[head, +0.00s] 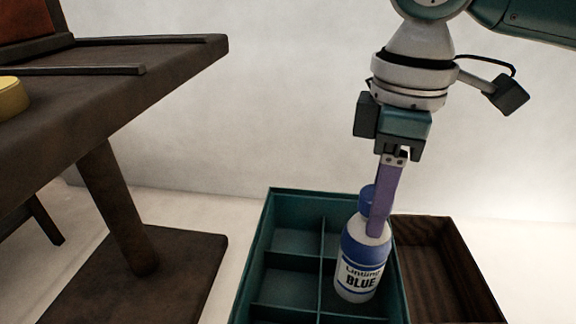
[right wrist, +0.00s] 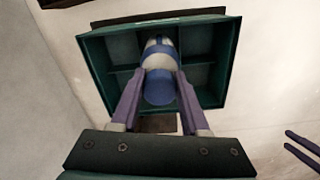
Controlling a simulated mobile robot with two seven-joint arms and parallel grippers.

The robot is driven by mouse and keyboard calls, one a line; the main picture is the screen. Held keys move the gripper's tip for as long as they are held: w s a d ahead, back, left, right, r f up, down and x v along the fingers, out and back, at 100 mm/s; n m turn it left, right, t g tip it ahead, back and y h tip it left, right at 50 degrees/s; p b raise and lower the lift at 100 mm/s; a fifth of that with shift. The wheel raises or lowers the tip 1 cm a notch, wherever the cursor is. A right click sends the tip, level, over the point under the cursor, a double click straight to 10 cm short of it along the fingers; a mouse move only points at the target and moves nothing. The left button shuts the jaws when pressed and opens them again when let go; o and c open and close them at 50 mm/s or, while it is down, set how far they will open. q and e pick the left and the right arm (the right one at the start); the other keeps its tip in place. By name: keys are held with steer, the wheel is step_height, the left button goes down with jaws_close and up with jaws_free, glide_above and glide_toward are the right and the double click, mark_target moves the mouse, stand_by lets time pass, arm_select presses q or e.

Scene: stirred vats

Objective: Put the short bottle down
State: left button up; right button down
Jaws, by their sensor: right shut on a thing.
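The short bottle (head: 358,272) is white with a blue cap, a blue shoulder and a label reading "BLUE". My right gripper (head: 379,222) is shut on it near the neck, pointing down from above. The bottle is upright, slightly tilted in the head view, over the right-hand compartments of a teal divided crate (head: 255,250). In the right wrist view the bottle (right wrist: 159,88) sits between the two purple fingers (right wrist: 160,82), with the crate (right wrist: 97,62) behind it. I cannot tell whether its base touches the crate floor. My left gripper is not in the head view.
A dark wooden box (head: 440,228) stands directly right of the crate. A brown table (head: 150,75) is at the left, with a yellow round thing (head: 13,97) on it and a dark base plate (head: 150,285) below. The crate's left compartments look empty.

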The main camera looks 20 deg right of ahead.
mark_target(364, 248)
step_height(364, 248, down, 5)
steer(key=shift+r+b, duration=0.2)
steer(key=shift+b, duration=0.9)
steer(key=shift+f, duration=0.1)
steer(key=shift+c, duration=1.9)
jaws_free()
